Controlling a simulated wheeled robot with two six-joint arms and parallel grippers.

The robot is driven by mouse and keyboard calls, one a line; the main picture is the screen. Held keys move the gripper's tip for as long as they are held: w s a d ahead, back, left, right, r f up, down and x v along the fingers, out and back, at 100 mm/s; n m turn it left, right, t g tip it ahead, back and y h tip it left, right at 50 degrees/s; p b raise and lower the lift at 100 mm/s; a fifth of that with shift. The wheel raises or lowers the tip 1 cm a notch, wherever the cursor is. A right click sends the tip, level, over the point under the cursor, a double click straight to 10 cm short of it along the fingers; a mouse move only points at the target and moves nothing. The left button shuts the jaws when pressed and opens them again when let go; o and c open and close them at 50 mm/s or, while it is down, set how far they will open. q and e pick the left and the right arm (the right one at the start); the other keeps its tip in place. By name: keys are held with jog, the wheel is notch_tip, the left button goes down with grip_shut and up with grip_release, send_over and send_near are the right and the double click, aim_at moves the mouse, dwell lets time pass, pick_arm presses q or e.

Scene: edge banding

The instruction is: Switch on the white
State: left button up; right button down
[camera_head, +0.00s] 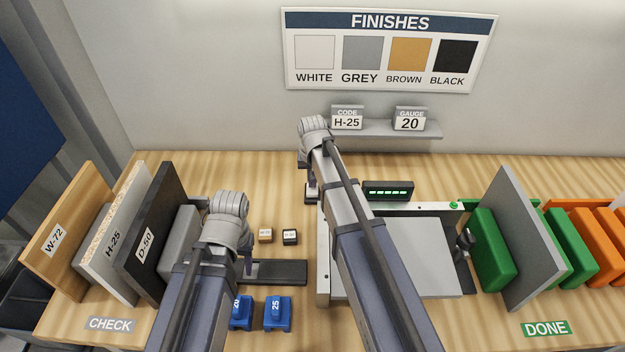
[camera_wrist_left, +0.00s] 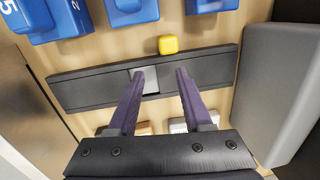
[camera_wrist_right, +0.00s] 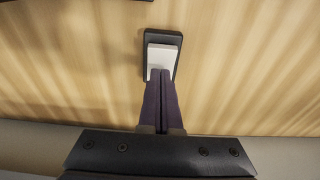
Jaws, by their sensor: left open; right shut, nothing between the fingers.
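A white switch plate (camera_wrist_right: 163,58) on a dark base (camera_wrist_right: 149,38) shows in the right wrist view. My right gripper (camera_wrist_right: 161,72) is shut and empty, with its fingertips at the near edge of the white part; I cannot tell whether they touch it. In the head view the right arm largely hides the switch. My left gripper (camera_wrist_left: 162,74) is open over a black bar (camera_wrist_left: 90,88) with a grey patch (camera_wrist_left: 150,82) partly between its fingers. It holds nothing. The bar also shows in the head view (camera_head: 285,270).
Blue blocks (camera_head: 277,312), a small yellow block (camera_wrist_left: 168,44) and two small labelled blocks (camera_head: 265,236) lie near the left gripper. Upright boards (camera_head: 108,250) stand left. A machine (camera_head: 425,255) with a lit green display (camera_head: 388,191) and a grey panel (camera_head: 527,240) stand right.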

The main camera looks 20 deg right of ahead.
pick_arm(q)
notch_tip(320, 180, up, 14)
jog(key=p, duration=1.4)
pick_arm(e)
notch_tip(320, 180, up, 14)
jog(key=w, duration=0.1)
jog(key=shift+w+d, duration=0.3)
jog(key=shift+w, duration=0.1)
pick_arm(q)
jog(key=shift+a+f, duration=0.1)
jog(key=shift+f, duration=0.05)
pick_arm(e)
jog(key=shift+f, duration=0.1)
